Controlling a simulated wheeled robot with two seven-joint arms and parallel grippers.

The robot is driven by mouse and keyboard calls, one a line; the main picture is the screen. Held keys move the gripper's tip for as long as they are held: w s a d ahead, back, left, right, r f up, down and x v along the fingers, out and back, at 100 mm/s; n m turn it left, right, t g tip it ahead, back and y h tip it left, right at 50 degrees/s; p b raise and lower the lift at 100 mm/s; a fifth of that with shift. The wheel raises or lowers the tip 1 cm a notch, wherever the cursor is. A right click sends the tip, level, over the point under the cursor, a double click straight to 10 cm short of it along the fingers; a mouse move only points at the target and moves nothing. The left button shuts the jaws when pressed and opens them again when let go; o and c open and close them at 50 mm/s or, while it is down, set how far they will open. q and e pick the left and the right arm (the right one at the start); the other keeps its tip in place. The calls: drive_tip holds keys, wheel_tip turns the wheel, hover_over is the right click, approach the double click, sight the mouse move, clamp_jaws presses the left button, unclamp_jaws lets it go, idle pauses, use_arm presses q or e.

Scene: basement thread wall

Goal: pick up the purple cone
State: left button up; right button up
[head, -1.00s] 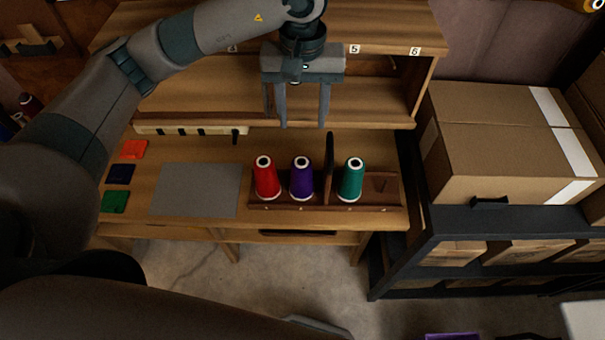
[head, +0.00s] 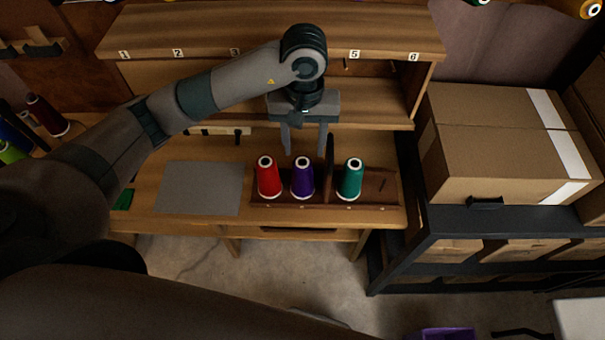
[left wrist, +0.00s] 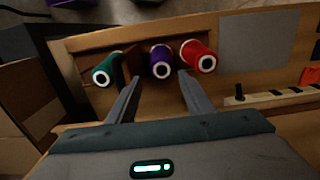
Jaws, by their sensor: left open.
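The purple cone (head: 302,178) stands upright in the wooden rack (head: 285,201) on the bench, between the red cone (head: 268,178) and a dark upright divider (head: 329,162). The green cone (head: 351,179) stands on the divider's other side. My left gripper (head: 305,153) is open and empty, pointing down just above and behind the purple cone. In the left wrist view the purple cone (left wrist: 160,62) lies beyond and between the open fingertips (left wrist: 158,78), with the red cone (left wrist: 198,57) and green cone (left wrist: 107,70) to either side. My right gripper is not seen.
A grey mat (head: 199,188) lies left of the rack. Numbered wooden shelves (head: 270,35) rise behind the bench. A large cardboard box (head: 500,150) sits on a dark rack at the right. The rack's right end holds an empty slot.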

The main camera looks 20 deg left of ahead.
sight(302, 164)
use_arm(q)
wheel_tip(302, 164, down, 4)
drive_tip(key=shift+r+p, duration=0.2)
drive_tip(key=shift+p, duration=0.35)
wheel_tip(302, 164, down, 2)
drive_tip(key=shift+s+a+p, duration=0.1)
drive_tip(key=shift+a+p, duration=0.05)
drive_tip(key=shift+p, duration=1.05)
wheel_tip(302, 164, down, 2)
drive_tip(key=shift+p, duration=0.5)
drive_tip(key=shift+f, duration=0.6)
drive_tip(key=shift+c, duration=0.6)
